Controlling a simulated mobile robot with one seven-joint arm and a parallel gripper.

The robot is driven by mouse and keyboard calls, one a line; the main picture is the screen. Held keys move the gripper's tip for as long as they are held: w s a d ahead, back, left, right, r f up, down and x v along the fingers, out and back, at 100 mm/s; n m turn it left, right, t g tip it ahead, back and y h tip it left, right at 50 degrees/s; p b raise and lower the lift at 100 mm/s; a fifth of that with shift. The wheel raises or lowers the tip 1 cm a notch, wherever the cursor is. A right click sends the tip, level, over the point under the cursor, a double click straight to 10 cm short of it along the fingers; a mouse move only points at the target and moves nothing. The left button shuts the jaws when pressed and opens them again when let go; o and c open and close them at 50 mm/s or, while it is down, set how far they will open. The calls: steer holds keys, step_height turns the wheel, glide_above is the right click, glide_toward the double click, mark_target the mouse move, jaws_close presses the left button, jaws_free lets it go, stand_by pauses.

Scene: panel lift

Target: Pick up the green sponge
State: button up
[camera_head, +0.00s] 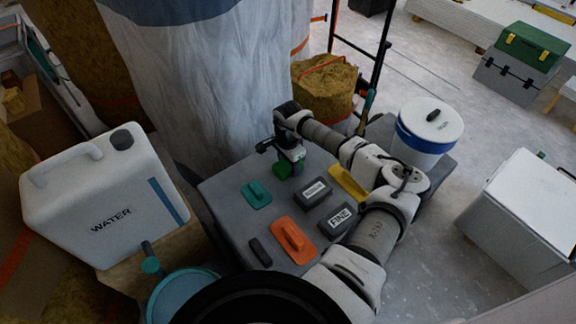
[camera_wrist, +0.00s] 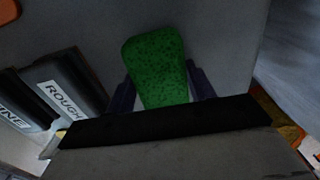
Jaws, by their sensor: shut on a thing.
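The green sponge (camera_head: 281,169) is at the far side of the grey work surface (camera_head: 222,190), under my gripper (camera_head: 290,158). In the wrist view the speckled green sponge (camera_wrist: 158,68) sits between the two dark fingers of my gripper (camera_wrist: 162,92), one on each side. My gripper is shut on the sponge. The palm hides the sponge's near end. I cannot tell whether the sponge touches the surface.
A teal float (camera_head: 256,194), an orange float (camera_head: 291,240), a block marked FINE (camera_head: 341,217), another dark block (camera_head: 314,191) and a yellow tool (camera_head: 346,183) lie nearby. A white bucket (camera_head: 428,128) stands right; a WATER canister (camera_head: 105,200) stands left.

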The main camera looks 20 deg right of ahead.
step_height(320, 180, up, 20)
steer(key=b, duration=0.3)
stand_by(0.3)
steer(key=o, duration=0.4)
steer(key=c, duration=0.3)
stand_by(0.5)
